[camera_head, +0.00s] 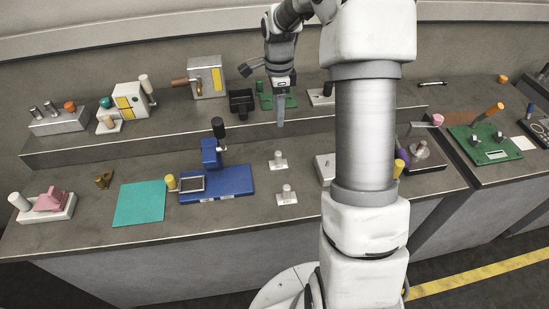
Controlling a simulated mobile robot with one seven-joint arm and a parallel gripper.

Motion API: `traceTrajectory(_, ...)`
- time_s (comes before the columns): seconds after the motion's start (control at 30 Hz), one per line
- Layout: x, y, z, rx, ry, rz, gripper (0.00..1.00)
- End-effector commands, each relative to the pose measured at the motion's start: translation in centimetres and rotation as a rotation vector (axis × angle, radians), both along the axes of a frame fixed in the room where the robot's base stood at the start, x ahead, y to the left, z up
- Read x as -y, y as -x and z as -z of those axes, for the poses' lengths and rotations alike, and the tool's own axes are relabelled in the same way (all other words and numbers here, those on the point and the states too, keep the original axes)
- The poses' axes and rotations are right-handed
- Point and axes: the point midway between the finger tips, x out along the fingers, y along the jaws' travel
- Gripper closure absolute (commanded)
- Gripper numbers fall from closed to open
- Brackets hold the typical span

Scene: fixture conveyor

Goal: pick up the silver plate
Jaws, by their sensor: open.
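A small flat silver-grey plate with a dark rim (191,184) lies on the left part of a blue fixture (232,182) on the front worktop. I take it for the silver plate, though other pale metal pieces are near. The fixture has an upright blue block with a black knob behind the plate, and a yellow peg stands at the plate's left. My gripper (281,122) points down over the back ledge, up and to the right of the plate and well apart from it. It is open, with its fingers seen nearly edge-on and nothing visible between them.
Two small metal bases with pegs (278,161) (286,197) stand right of the fixture. A teal mat (139,203) lies left. The raised ledge (180,122) carries several devices. My arm hides part of the worktop at the right, including part of a pale block (325,168).

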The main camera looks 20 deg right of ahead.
Motion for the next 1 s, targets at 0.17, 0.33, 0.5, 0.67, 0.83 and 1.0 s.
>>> traceTrajectory(0.17,0.0,0.2,3.4,-0.006,-0.002,0.001,0.36)
traceTrajectory(0.33,0.0,0.2,7.2,-0.006,-0.002,-0.001,0.36)
traceTrajectory(0.5,0.0,0.2,10.2,-0.004,-0.002,-0.002,0.36)
traceTrajectory(0.67,0.0,0.1,11.6,-0.001,0.000,-0.002,0.36)
traceTrajectory(0.83,0.0,0.3,12.7,-0.004,-0.002,0.000,0.36)
traceTrajectory(1.0,-0.1,0.5,15.1,-0.004,-0.002,-0.002,0.36)
